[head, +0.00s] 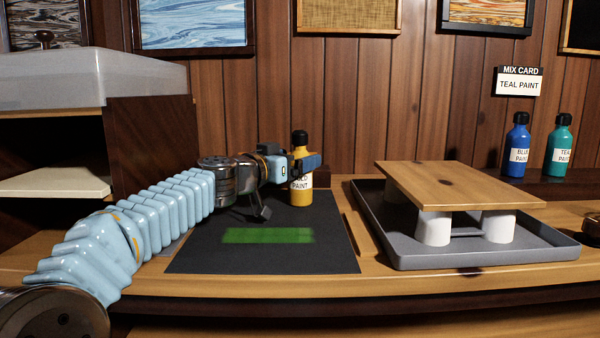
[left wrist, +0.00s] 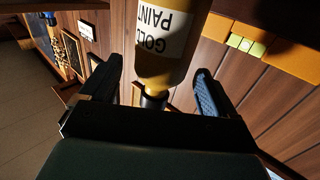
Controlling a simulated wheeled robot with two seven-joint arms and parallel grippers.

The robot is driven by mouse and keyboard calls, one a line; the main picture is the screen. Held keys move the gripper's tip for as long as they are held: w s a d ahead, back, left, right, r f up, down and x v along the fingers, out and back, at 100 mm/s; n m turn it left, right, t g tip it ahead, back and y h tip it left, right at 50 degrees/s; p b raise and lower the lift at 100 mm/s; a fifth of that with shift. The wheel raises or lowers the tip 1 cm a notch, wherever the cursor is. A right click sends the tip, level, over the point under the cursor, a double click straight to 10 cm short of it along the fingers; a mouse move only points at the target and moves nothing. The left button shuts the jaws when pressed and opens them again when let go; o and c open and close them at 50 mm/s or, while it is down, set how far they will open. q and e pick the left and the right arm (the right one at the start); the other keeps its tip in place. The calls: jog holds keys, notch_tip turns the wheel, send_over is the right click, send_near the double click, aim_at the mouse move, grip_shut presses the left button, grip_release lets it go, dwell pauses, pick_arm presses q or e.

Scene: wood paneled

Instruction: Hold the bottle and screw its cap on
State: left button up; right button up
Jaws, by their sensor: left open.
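The gold paint bottle (head: 300,198) is yellow with a white label and stands upright at the back of the dark mat (head: 200,255). A black cap (head: 299,139) shows at its top; I cannot tell how tightly it sits. My left gripper (head: 306,163) is at the bottle's upper part and hides some of it in the head view. In the left wrist view the bottle (left wrist: 162,66) appears upside down between the two spread fingers (left wrist: 153,90), with a gap visible on each side. My right gripper is not in view.
A grey tray (head: 480,258) with a wooden board (head: 455,185) on white supports stands to the right. Blue (head: 517,145) and teal (head: 560,143) paint bottles stand on the back ledge. A green patch (head: 268,236) marks the mat's bare front. A shelf unit (head: 150,150) stands left.

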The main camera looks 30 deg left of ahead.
pick_arm(q)
jog(key=shift+w+d+p, duration=0.15)
jog(key=shift+w+p, duration=0.15)
jog(key=shift+w, duration=0.8)
jog(key=shift+c, duration=0.5)
jog(key=c, duration=1.3)
notch_tip(320, 180, up, 12)
jog(key=p, duration=0.7)
jog(key=shift+r+b, duration=0.35)
jog(key=shift+r, duration=2.7)
